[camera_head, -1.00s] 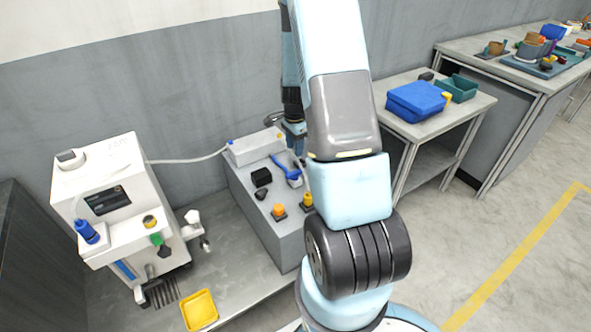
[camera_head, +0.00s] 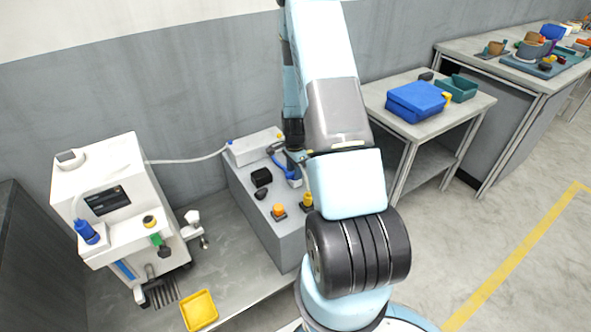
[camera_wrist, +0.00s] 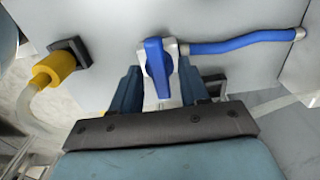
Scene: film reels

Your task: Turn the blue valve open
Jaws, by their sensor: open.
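The blue valve handle (camera_wrist: 157,66) shows in the wrist view on a light grey surface, with a whitish valve body and a blue hose (camera_wrist: 245,42) running to the right. In the head view the blue valve (camera_head: 293,176) is on the grey box, partly hidden by my arm. My gripper (camera_wrist: 160,88) is open, with one dark blue finger on each side of the handle's lower end. I cannot tell whether either finger touches the handle.
A yellow fitting (camera_wrist: 52,68) with a clear tube is left of the valve. The grey box (camera_head: 282,237) also carries black and orange knobs. A white machine (camera_head: 115,200) stands to the left, with a yellow tray (camera_head: 199,311) in front.

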